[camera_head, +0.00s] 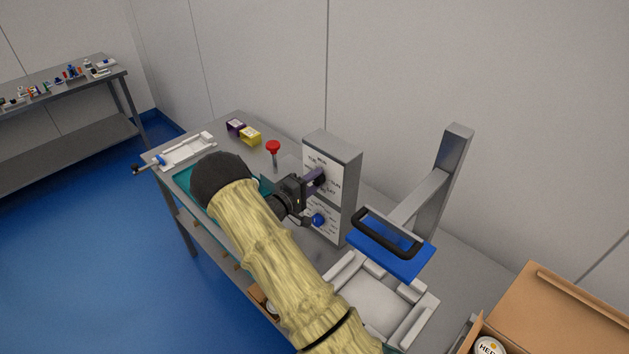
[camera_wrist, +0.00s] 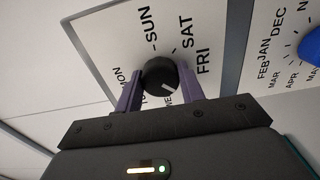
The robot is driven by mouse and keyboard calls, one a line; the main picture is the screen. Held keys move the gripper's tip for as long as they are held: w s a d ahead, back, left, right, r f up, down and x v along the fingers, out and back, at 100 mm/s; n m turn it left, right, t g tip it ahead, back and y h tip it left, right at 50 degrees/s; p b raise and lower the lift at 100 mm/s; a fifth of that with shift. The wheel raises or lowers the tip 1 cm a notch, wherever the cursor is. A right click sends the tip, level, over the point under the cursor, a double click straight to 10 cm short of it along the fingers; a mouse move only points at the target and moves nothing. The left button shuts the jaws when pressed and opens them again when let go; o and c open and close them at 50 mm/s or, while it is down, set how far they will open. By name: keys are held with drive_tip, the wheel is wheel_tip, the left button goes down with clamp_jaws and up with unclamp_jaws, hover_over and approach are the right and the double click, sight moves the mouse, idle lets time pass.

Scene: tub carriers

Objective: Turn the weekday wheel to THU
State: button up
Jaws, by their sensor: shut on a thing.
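The weekday wheel (camera_wrist: 158,72) is a black round knob with a short white mark, on a white dial face (camera_wrist: 105,40). SUN, SAT, FRI and MON show around it, with part of WED below. THU is not visible; my right finger covers that side. The white mark points toward the lower right of the wrist view; its exact label cannot be told. My gripper (camera_wrist: 160,86) is shut on the knob, one purple finger on each side. In the head view, my gripper (camera_head: 317,181) reaches the upper dial on the front of the grey box (camera_head: 348,170).
A blue knob (camera_head: 318,220) on a month dial sits just below. A red mushroom button (camera_head: 273,147) and purple and yellow boxes (camera_head: 250,136) stand behind to the left. A blue press plate (camera_head: 391,250) with a black handle is at the right, above a white fixture (camera_head: 372,298).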

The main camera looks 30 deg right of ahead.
drive_tip(key=shift+a, duration=0.1)
drive_tip(key=o, duration=1)
drive_tip(key=shift+c, duration=0.2)
drive_tip(key=b+v, duration=0.6)
drive_tip(key=v, duration=1.1)
drive_tip(key=shift+a, duration=0.2)
drive_tip(key=shift+s, duration=0.1)
